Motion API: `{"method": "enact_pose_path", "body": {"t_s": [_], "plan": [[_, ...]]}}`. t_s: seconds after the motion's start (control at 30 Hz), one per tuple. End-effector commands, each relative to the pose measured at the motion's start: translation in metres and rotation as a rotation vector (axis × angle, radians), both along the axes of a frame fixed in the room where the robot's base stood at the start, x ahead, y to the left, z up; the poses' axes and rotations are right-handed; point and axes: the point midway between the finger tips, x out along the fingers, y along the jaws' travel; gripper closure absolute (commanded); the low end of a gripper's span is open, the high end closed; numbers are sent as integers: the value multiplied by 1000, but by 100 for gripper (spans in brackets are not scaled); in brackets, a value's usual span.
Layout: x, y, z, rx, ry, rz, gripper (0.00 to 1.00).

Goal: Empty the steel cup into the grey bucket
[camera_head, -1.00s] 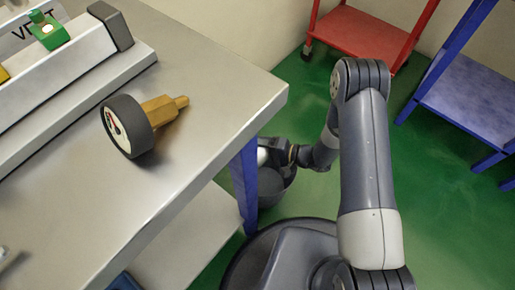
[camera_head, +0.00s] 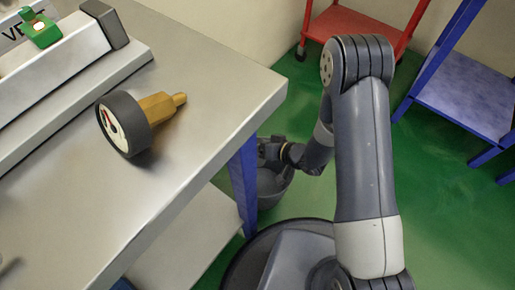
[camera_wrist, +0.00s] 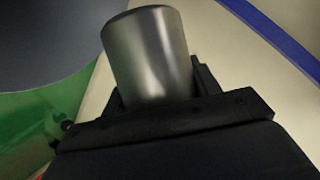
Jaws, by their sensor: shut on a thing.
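The steel cup (camera_wrist: 150,55) is a plain metal cylinder, held between the black fingers of my gripper (camera_wrist: 160,92) in the wrist view. Its closed-looking end faces up in that picture; its contents cannot be seen. In the head view my gripper (camera_head: 268,151) is low, over the grey bucket (camera_head: 272,186) on the green floor. The bucket is partly hidden by the blue table leg. The cup cannot be made out in the head view, so its tilt there is unclear.
A steel workbench (camera_head: 215,75) with a blue leg (camera_head: 243,180) stands at the left, close to my gripper. A pressure gauge (camera_head: 125,124) with a brass fitting lies on it. A red cart (camera_head: 345,28) and a blue shelf (camera_head: 465,95) stand behind on the floor.

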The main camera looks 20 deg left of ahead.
Motion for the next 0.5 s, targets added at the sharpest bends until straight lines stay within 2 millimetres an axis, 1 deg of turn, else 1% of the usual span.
{"method": "enact_pose_path", "body": {"t_s": [0.3,0.5], "plan": [[4,-1,27,-87,-313,0,66],[7,-1,45,-137,-487,1,66]]}}
